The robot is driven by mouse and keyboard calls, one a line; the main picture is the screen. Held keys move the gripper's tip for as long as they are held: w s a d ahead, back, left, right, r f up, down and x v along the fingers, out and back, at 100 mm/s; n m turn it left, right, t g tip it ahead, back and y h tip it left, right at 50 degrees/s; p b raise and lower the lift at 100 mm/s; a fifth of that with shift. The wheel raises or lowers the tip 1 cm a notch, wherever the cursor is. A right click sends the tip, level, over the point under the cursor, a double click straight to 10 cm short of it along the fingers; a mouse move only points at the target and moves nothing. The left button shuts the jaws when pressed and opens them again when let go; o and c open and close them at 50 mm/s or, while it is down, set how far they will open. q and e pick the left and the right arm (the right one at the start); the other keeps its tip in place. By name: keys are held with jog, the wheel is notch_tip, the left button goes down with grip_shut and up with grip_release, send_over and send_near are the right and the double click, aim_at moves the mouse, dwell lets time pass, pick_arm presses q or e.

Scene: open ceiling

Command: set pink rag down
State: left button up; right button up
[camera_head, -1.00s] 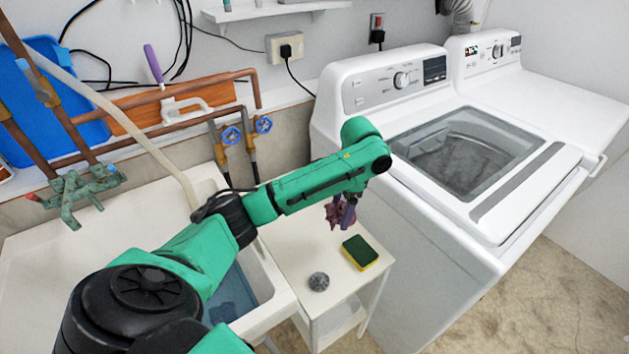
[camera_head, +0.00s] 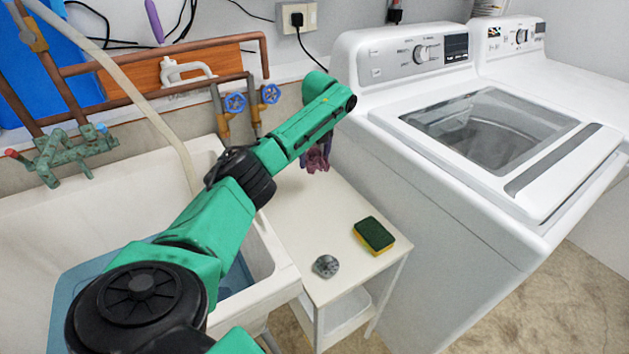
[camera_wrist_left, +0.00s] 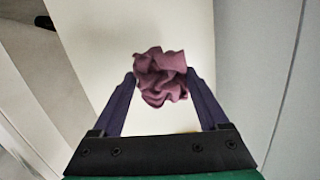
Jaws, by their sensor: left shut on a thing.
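The pink rag (camera_head: 317,158) is a crumpled, purplish-pink cloth. It hangs below the end of my left arm, over the back part of the small white table (camera_head: 312,215). In the left wrist view the rag (camera_wrist_left: 161,77) is bunched between the fingertips of my left gripper (camera_wrist_left: 160,84), which is shut on it. In the head view the left gripper (camera_head: 322,146) is mostly hidden behind the arm's end. I cannot tell whether the rag touches the tabletop. My right gripper is not in view.
A green and yellow sponge (camera_head: 374,235) and a grey round scrubber (camera_head: 326,266) lie on the front of the table. A white sink (camera_head: 275,262) adjoins on the left, and a white washing machine (camera_head: 420,235) stands on the right. Pipes (camera_head: 165,55) run along the wall behind.

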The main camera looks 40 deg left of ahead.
aim_at(317, 159)
pick_arm(q)
notch_tip(317, 159, down, 9)
jog(key=shift+r, duration=0.2)
jog(key=shift+f, duration=0.1)
jog(key=o, duration=1.2)
jog(key=shift+d+r, duration=0.1)
jog(key=shift+r, duration=0.45)
jog(key=r, duration=0.3)
jog(key=d+r, duration=0.1)
jog(key=r, duration=0.7)
jog(key=shift+s+d+r, duration=0.1)
jog(key=shift+s+d, duration=0.05)
jog(key=shift+s, duration=0.1)
